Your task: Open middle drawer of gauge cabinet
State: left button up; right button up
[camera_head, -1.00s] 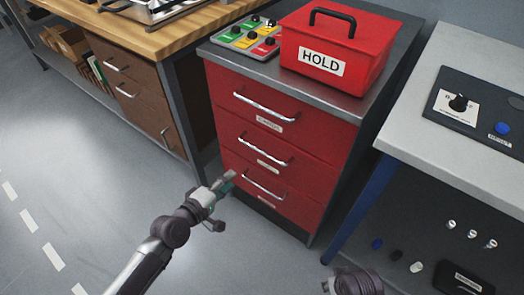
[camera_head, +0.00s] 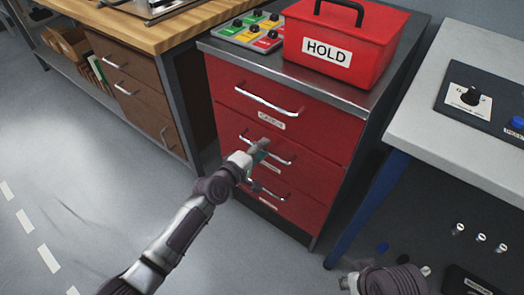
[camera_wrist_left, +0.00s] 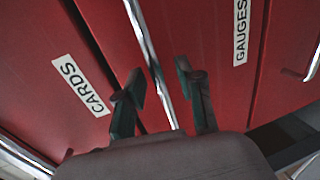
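The red gauge cabinet (camera_head: 330,122) has three drawers, each with a silver bar handle, and all look shut. The middle drawer (camera_head: 318,172) has its handle (camera_head: 282,160) partly behind my left gripper (camera_head: 262,148). In the left wrist view, the middle handle (camera_wrist_left: 152,55) runs between the two open fingers of my left gripper (camera_wrist_left: 160,95), one on each side. A GAUGES label (camera_wrist_left: 241,30) is on this drawer, and a CARDS label (camera_wrist_left: 80,85) is on the top drawer. Contact with the bar cannot be told. My right gripper is not in view.
A red HOLD box (camera_head: 345,45) and a panel of coloured switches (camera_head: 250,30) stand on the cabinet top. A wooden bench (camera_head: 150,35) is at left, a grey table (camera_head: 455,130) with a blue leg at right. Floor in front is clear.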

pick_arm(q)
jog(key=shift+w+d, duration=0.15)
jog(key=shift+w, duration=0.05)
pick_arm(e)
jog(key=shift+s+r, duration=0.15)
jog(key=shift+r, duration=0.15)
pick_arm(q)
grip_shut()
jog(key=shift+s, duration=0.1)
